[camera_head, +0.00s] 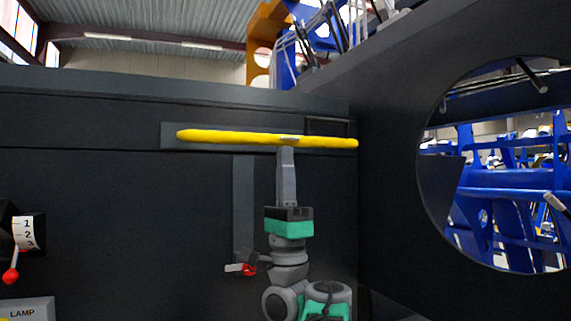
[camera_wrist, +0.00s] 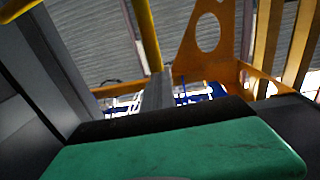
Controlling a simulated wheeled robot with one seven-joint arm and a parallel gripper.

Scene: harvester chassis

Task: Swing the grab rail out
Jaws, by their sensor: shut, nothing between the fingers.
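The yellow grab rail (camera_head: 230,136) runs nearly level across the upper part of the dark panel, in front of a grey backing strip. Its right end reaches the corner by the side wall. My gripper (camera_head: 287,149) points up from below, right of the rail's middle, with its narrow grey fingers together and empty. The fingertips meet the rail's lower edge in the picture; a small grey patch shows on the rail there. I cannot tell whether they touch. In the wrist view, the closed finger (camera_wrist: 157,92) stands just below a yellow bar (camera_wrist: 147,35), which looks like the rail.
A dark side wall (camera_head: 390,150) with a large round opening stands close on the right. A red-handled part (camera_head: 240,269) sits low on the panel, left of my arm. A numbered dial with a red-knobbed lever (camera_head: 22,240) and a LAMP plate (camera_head: 26,309) are at far left.

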